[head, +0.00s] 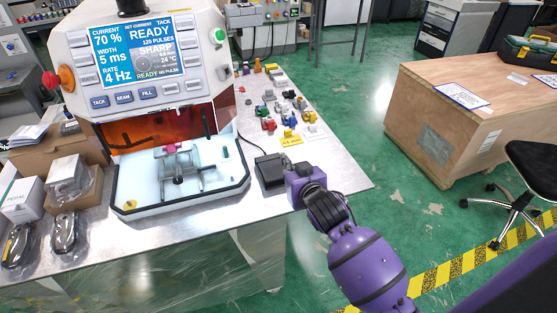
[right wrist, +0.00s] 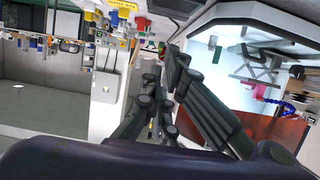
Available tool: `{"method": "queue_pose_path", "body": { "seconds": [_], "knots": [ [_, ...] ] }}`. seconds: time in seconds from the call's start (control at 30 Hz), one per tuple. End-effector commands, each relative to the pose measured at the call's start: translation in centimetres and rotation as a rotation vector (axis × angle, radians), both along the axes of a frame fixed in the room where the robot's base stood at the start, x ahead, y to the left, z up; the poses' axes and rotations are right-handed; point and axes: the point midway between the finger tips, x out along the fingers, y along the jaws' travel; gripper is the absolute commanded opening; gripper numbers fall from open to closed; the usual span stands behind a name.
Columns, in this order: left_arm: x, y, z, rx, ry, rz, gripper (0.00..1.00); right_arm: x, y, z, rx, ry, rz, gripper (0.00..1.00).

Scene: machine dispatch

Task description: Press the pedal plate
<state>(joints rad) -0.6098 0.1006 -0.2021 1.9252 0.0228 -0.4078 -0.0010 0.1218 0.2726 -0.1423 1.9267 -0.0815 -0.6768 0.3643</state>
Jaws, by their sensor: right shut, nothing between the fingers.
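The pedal (head: 268,171) is a dark, box-like unit on the metal bench, just right of the white machine's base in the head view. A black cable runs from its back. My right gripper (head: 291,181) is shut and empty, right beside the pedal's right side. Its fingers blend with the dark pedal there, so I cannot tell whether they touch the plate. In the right wrist view my dark gripper fingers (right wrist: 162,72) reach forward, and I cannot make out the pedal plate. My left gripper is not in view.
The white machine (head: 205,65) has a lit READY screen and an amber window. Small coloured parts and a yellow label (head: 291,141) lie behind the pedal. Boxes and bagged items (head: 68,232) sit at the bench's left. A wooden crate (head: 440,140) stands across the green floor.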

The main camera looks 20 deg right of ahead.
Motion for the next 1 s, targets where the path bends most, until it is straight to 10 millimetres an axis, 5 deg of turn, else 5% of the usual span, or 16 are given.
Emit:
{"method": "queue_pose_path", "body": {
  "seconds": [0.37, 0.87, 1.0],
  "knots": [
    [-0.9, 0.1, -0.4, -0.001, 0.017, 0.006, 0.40, 0.5, 0.1, -0.1, 0.000, -0.001, 0.001, 0.00],
    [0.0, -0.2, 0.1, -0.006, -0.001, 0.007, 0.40, 9.3, 0.4, -3.4, 0.000, 0.000, 0.001, 0.00],
    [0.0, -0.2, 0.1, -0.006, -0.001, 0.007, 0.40, 9.1, 0.3, -5.7, 0.001, 0.003, 0.000, 0.00]
  ]
}}
